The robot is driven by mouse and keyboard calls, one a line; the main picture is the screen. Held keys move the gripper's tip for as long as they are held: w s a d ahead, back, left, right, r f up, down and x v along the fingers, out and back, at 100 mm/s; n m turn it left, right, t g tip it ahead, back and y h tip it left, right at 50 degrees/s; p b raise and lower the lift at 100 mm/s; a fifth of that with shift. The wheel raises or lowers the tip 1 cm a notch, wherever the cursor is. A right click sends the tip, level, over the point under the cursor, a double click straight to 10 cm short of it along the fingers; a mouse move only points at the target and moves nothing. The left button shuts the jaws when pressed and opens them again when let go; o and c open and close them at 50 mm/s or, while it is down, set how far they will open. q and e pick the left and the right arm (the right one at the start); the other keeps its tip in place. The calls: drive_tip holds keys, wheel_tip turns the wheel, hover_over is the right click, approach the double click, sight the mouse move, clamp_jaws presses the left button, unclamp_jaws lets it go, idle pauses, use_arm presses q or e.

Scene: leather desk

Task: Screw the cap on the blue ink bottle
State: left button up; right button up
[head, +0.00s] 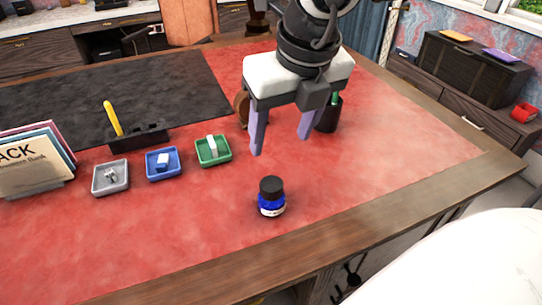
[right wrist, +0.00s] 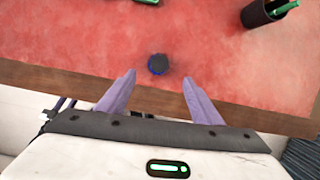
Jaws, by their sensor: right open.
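The blue ink bottle (head: 271,203) stands upright on the red leather desk top, near the front edge. Its black cap (head: 271,186) sits on top of it; whether it is screwed tight I cannot tell. In the right wrist view the capped bottle (right wrist: 158,64) shows from above, ahead of the fingers and roughly between their lines. My right gripper (head: 283,145) is open and empty, with its two purple fingers apart, above the desk and behind the bottle in the head view. It does not touch the bottle. My left gripper is not in view.
Grey (head: 111,178), blue (head: 163,163) and green (head: 213,150) trays with small items lie left of the bottle. A pen cup (head: 327,115) stands behind my right gripper. A card holder (head: 35,165) is at far left. The red surface around the bottle is clear.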

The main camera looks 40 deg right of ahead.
drive_tip(key=b, duration=0.3)
approach(272, 184)
wheel_tip(272, 184, up, 2)
drive_tip(key=x, duration=1)
drive_tip(key=shift+s+f+b, duration=0.1)
drive_tip(key=shift+s+b, duration=0.05)
drive_tip(key=shift+b, duration=0.15)
drive_tip(key=c, duration=1.1)
drive_tip(key=shift+s+f, duration=0.1)
